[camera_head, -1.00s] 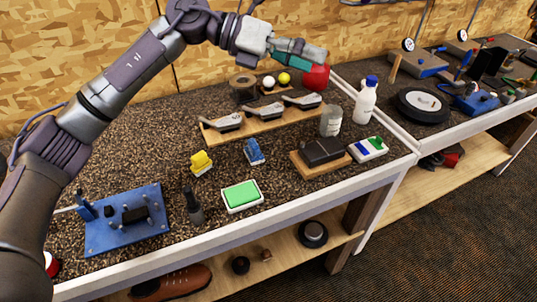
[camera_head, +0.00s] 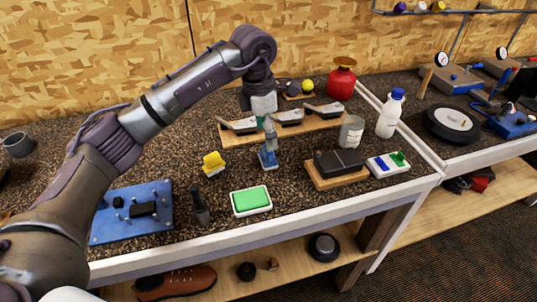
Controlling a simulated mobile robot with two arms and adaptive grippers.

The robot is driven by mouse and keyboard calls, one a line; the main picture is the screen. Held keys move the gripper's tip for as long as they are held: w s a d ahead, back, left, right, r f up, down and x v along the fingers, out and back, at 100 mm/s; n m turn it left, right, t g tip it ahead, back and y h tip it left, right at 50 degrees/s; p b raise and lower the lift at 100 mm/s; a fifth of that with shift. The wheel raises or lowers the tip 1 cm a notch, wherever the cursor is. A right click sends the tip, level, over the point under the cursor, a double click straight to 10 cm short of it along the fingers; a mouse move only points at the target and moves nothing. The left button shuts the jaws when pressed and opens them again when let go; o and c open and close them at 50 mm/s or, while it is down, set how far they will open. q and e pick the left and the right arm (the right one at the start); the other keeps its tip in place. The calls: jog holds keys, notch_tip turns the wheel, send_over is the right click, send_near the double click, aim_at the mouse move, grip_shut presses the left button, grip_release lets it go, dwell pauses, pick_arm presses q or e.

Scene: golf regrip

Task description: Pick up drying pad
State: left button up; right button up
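No pad is labelled. A green pad in a white tray (camera_head: 251,201) lies near the front edge of the bench. A small blue object (camera_head: 268,159) stands behind it, and a yellow block on a pale base (camera_head: 213,163) is to its left. My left gripper (camera_head: 270,143) points down directly over the blue object, in front of the golf club rack. Its fingers are seen edge-on and overlap the blue object in the picture, so I cannot tell whether they touch it or how far they are open. My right gripper is not in view.
A wooden rack with club heads (camera_head: 235,135) is behind the gripper. A dark block on a wooden board (camera_head: 338,165), a clear jar (camera_head: 351,131) and a white bottle (camera_head: 391,113) stand to the right. A dark bottle (camera_head: 199,206) and blue fixture (camera_head: 130,212) are at the left.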

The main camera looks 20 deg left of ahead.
pick_arm(q)
jog(key=f, duration=0.1)
jog(key=f+p, duration=0.1)
jog(key=f, duration=0.1)
jog(key=f+p, duration=0.1)
jog(key=f, duration=0.1)
jog(key=shift+w+f, duration=0.25)
jog(key=shift+w, duration=0.15)
jog(key=shift+d+f, duration=0.1)
jog(key=shift+f, duration=0.15)
jog(key=c, duration=1.1)
jog(key=shift+c, duration=0.2)
jog(key=shift+r, duration=0.1)
jog(key=shift+r+b, duration=0.3)
jog(key=shift+r, duration=0.2)
notch_tip(320, 180, up, 3)
jog(key=shift+w+f+b, duration=0.1)
jog(key=shift+f+b, duration=0.05)
jog(key=shift+b, duration=0.4)
jog(key=s+d+r+b, duration=0.2)
jog(key=s+d+r, duration=0.3)
jog(key=d, duration=0.5)
notch_tip(320, 180, up, 2)
jog(key=shift+s+d+r, duration=0.1)
jog(key=shift+s+d, duration=0.1)
jog(key=shift+s, duration=0.05)
